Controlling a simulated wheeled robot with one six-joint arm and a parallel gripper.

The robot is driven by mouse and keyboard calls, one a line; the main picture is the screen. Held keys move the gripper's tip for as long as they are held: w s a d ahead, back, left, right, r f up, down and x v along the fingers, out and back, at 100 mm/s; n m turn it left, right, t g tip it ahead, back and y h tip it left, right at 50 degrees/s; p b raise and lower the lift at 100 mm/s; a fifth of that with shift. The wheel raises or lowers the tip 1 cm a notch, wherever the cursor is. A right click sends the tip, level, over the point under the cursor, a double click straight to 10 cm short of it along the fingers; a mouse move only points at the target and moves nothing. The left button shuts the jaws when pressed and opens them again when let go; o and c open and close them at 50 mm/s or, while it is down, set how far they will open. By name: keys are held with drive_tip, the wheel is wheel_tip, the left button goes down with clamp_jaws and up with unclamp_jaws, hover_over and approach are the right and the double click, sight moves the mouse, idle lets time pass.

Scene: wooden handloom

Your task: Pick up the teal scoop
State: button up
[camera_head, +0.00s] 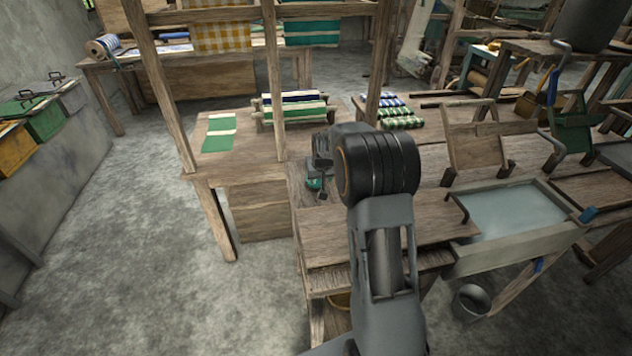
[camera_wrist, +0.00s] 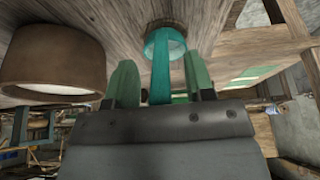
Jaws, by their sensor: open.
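The teal scoop (camera_wrist: 166,47) rests by its round bowl against the wooden table top, which fills the upper part of the wrist view. Its flat handle (camera_wrist: 159,82) runs from the bowl towards my gripper (camera_wrist: 160,80). My gripper is open, with one green finger on each side of the handle and visible gaps between. The handle's lower end is hidden behind the dark gripper body. In the head view the scoop is a small teal patch (camera_head: 314,184) below my gripper, mostly hidden by it and my arm.
A brown round pot (camera_wrist: 50,50) stands close beside the scoop in the wrist view. In the head view, a water basin (camera_head: 512,207) lies to the right and a metal bucket (camera_head: 471,302) below it. A wooden post (camera_head: 273,85) rises just left of my gripper.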

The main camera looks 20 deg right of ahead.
clamp_jaws()
idle(0.4)
